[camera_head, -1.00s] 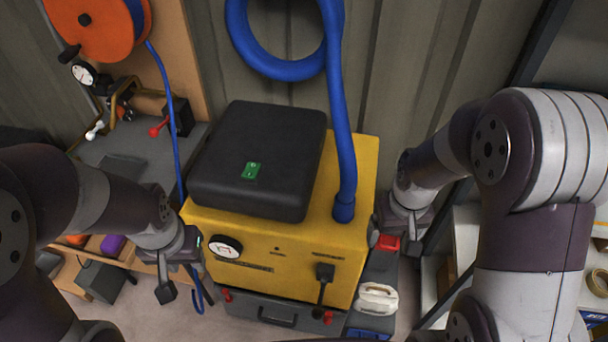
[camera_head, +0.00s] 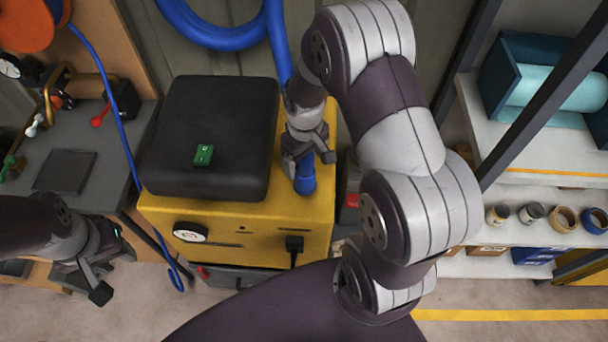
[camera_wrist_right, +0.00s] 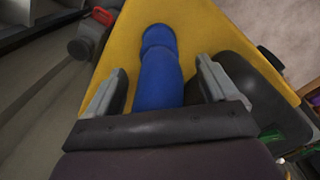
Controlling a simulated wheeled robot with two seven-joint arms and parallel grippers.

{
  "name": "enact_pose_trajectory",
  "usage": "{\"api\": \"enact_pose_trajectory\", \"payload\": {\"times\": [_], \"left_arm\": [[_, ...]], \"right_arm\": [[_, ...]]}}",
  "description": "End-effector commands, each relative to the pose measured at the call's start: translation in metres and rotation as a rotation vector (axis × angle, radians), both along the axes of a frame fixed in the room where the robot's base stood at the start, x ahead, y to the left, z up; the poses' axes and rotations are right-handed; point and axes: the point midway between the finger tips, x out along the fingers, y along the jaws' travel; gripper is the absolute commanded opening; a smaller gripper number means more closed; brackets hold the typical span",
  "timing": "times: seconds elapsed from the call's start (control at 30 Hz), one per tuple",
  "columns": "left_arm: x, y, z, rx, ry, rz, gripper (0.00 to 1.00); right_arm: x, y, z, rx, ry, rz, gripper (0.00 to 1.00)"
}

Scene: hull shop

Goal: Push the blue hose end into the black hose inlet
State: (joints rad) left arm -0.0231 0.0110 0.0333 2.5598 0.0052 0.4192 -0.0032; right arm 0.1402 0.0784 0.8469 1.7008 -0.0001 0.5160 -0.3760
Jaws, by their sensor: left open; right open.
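The blue hose (camera_head: 279,45) comes down from the wall to the yellow machine (camera_head: 235,222). Its end (camera_head: 306,184) is a wider blue collar at the right side of the machine's top; the collar also shows in the right wrist view (camera_wrist_right: 158,40). I cannot make out a black inlet there, nor how deep the end sits. My right gripper (camera_head: 310,160) is open at the hose just above the collar. In the right wrist view its fingers (camera_wrist_right: 158,85) stand on both sides of the hose, with gaps. My left gripper (camera_head: 114,274) is open and empty, left of the machine.
A black padded block (camera_head: 215,120) with a green switch (camera_head: 204,154) covers much of the machine's top. A gauge (camera_head: 190,232) is on its front. A grey bench (camera_head: 120,175) stands left, white shelves (camera_head: 540,160) right. A thin blue line (camera_head: 120,140) hangs near the left arm.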

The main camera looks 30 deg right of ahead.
Motion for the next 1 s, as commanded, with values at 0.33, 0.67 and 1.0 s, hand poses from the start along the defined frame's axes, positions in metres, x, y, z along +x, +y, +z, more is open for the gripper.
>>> {"api": "enact_pose_trajectory", "payload": {"times": [0.33,0.67,1.0], "left_arm": [[0.0,0.0,0.004,0.0,0.0,0.0,0.43],[0.0,0.0,0.01,0.0,0.0,0.0,0.43],[0.0,0.0,0.017,0.0,0.0,0.0,0.43]], "right_arm": [[0.0,0.0,-0.031,0.0,0.0,0.0,0.87],[0.001,-0.001,-0.041,0.0,0.003,0.0,0.87],[0.004,-0.002,-0.083,0.0,-0.001,0.0,0.87]]}}
